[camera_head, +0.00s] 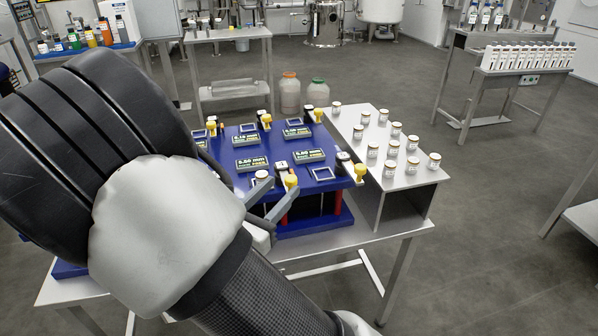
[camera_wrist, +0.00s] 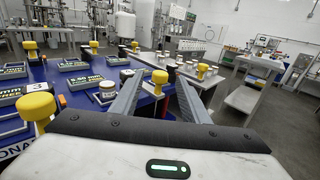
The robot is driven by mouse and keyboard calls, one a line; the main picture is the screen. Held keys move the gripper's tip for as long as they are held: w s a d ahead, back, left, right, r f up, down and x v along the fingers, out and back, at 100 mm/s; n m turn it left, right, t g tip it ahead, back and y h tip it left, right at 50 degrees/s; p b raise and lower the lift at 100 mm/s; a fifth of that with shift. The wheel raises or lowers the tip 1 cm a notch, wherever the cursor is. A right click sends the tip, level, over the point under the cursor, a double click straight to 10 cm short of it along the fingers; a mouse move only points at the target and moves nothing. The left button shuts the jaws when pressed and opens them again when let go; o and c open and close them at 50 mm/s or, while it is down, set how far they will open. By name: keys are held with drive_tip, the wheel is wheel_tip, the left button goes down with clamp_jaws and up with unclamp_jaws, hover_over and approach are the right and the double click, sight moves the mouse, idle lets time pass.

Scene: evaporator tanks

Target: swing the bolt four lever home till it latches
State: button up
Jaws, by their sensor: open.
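A blue plate (camera_head: 222,158) on a table carries several levers with yellow knobs. The bolt four lever, its number too small to read for sure, appears to be the one with the knob (camera_head: 360,172) at the right front corner, out beyond its block (camera_head: 343,157). In the wrist view that knob (camera_wrist: 160,77) shows between my fingertips, apparently beyond them. My gripper (camera_head: 285,187) is open and empty over the front of the plate. Block three (camera_wrist: 40,78) and a large yellow knob (camera_wrist: 38,106) are left of my fingers. The latch cannot be made out.
Small capped jars stand in rows on a white stand (camera_head: 405,180) right of the plate. Raised displays and square frames fill the plate between the levers. An orange-lidded container (camera_head: 289,95) and a green-lidded container (camera_head: 317,96) are behind.

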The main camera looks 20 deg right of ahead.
drive_tip(key=b+x, duration=0.1)
drive_tip(key=x, duration=0.8)
drive_tip(key=shift+w+d, duration=0.15)
drive_tip(key=shift+d, duration=0.05)
clamp_jaws()
drive_tip(key=shift+a, duration=0.1)
